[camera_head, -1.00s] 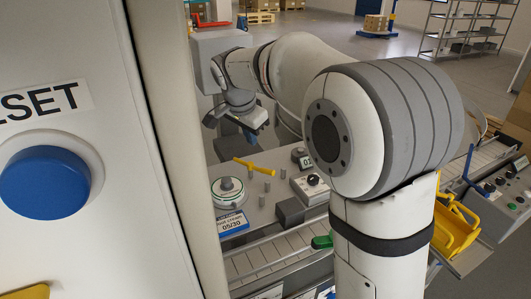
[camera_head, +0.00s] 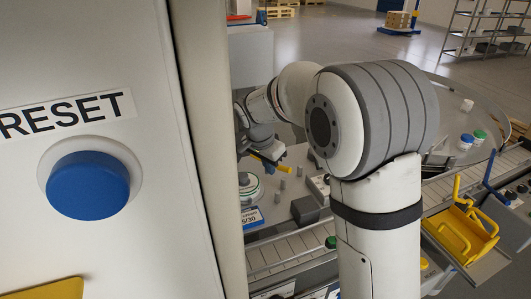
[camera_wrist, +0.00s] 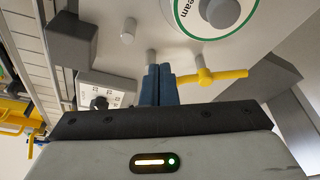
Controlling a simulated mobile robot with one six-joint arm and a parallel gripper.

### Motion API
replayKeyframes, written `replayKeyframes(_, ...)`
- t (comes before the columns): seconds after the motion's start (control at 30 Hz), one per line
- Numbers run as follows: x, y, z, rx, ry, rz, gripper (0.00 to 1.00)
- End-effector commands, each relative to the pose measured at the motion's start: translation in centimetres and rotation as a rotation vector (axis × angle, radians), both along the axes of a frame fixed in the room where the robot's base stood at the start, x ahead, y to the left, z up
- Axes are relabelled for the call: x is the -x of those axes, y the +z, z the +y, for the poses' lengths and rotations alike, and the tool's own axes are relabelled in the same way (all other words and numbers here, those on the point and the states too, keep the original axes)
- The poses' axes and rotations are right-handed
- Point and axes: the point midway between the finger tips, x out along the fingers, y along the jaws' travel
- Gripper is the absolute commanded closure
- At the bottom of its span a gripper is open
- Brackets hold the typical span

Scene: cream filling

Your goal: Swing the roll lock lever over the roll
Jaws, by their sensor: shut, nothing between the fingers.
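The yellow lever (camera_wrist: 222,74) lies across the top of a short post in the wrist view. It also shows in the head view (camera_head: 262,159), partly behind my gripper. The white disc-shaped roll (camera_wrist: 215,12) has a green ring and a grey hub; in the head view the roll (camera_head: 250,188) sits below the lever. My gripper's blue fingers (camera_wrist: 158,84) are shut and empty, close beside the lever's left end in the wrist view. I cannot tell whether they touch it. In the head view my gripper (camera_head: 285,168) is low over the machine top.
Short grey pegs (camera_wrist: 128,32) stand on the machine top near the fingers. A box with a black knob (camera_wrist: 99,102) and a dark grey block (camera_head: 305,209) are close by. A cabinet with a blue RESET button (camera_head: 88,186) fills the head view's left.

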Motion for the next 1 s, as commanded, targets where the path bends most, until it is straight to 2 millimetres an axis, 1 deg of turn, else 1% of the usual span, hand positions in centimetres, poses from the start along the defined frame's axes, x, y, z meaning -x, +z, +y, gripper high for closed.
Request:
replayKeyframes(0.03, -0.2, -1.0, -0.2, 0.002, -0.001, 0.004, 1.00)
replayKeyframes(0.1, -0.6, -2.0, -0.6, 0.001, -0.002, 0.003, 1.00)
replayKeyframes(0.13, -1.1, -1.8, -1.0, -0.001, -0.003, 0.001, 1.00)
replayKeyframes(0.2, -1.9, -2.1, -1.7, 0.000, -0.004, 0.001, 1.00)
replayKeyframes(0.4, -3.2, -2.6, -2.6, -0.001, -0.001, -0.001, 1.00)
replayKeyframes(0.8, -3.4, -2.7, -2.7, -0.001, 0.002, -0.001, 1.00)
replayKeyframes(1.0, -3.3, -2.7, -2.2, -0.001, 0.039, -0.001, 1.00)
